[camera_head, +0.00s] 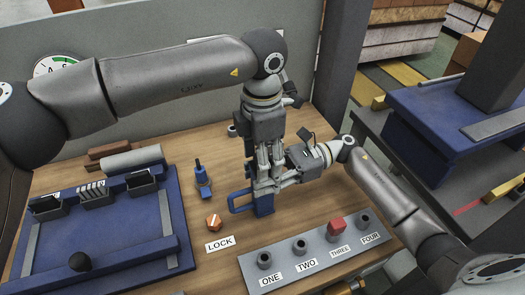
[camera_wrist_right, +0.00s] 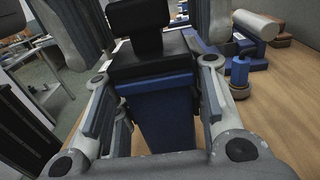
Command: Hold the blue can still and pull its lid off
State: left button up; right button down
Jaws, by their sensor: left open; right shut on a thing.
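The blue can (camera_head: 264,206) stands on the wooden table near the middle, with a blue loop handle on its left side. My right gripper (camera_head: 268,187) reaches in from the right and is shut on the can. In the right wrist view the can's blue body (camera_wrist_right: 160,115) sits between the two fingers. A dark piece (camera_wrist_right: 150,58) covers its top there; I cannot tell lid from gripper parts. My left gripper (camera_head: 268,168) points straight down over the can's top, open, its fingertips close to it. In the head view the grippers hide the lid.
A grey strip (camera_head: 285,277) with several numbered sockets lies in front, a red block (camera_head: 337,226) at THREE. An orange hex piece (camera_head: 214,223) and a small blue tool (camera_head: 203,180) lie left of the can. A large blue tray (camera_head: 95,250) fills the left.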

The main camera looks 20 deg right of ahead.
pick_arm(q)
jog(key=shift+c, duration=0.2)
grip_shut()
jog(key=shift+r, duration=0.25)
dwell(0.6)
jog(key=shift+r, duration=0.95)
jog(key=shift+r, duration=0.1)
jog(key=shift+r, duration=1.9)
pick_arm(e)
jog(key=c, duration=0.8)
grip_release()
